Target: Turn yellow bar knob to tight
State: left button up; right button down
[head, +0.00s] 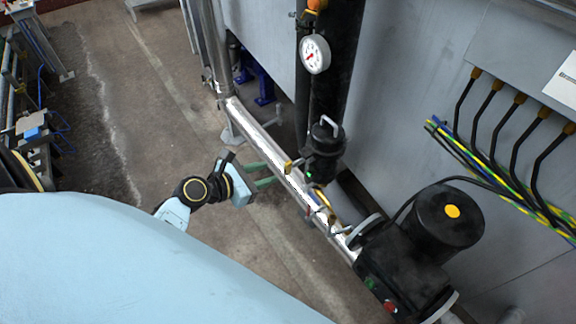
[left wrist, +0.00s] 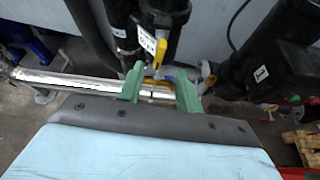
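A steel pipe (head: 265,145) slants across the head view with small yellow fittings by it: an upright yellow bar (head: 290,165) below the black cylinder and a yellowish part (head: 322,198) lower down. In the left wrist view, an upright yellow bar (left wrist: 161,49) hangs at the black cylinder, and a flat yellow piece (left wrist: 166,80) lies over the pipe (left wrist: 75,84). I cannot tell which is the task's knob. My left gripper (head: 271,172) is open beside the pipe. Its green fingers (left wrist: 160,72) stand apart, the flat yellow piece showing between them. My right gripper is not in view.
A black cylinder with a handle (head: 324,150) stands above the pipe, below a round gauge (head: 315,54). A black motor (head: 410,260) with a yellow cap is at lower right. Cables (head: 500,180) run along the grey wall. The floor (head: 120,90) left of the pipe is mostly clear.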

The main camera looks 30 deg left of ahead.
aim_at(285, 167)
pick_arm(q)
jog(key=b+x, duration=0.1)
jog(key=x, duration=0.8)
grip_shut()
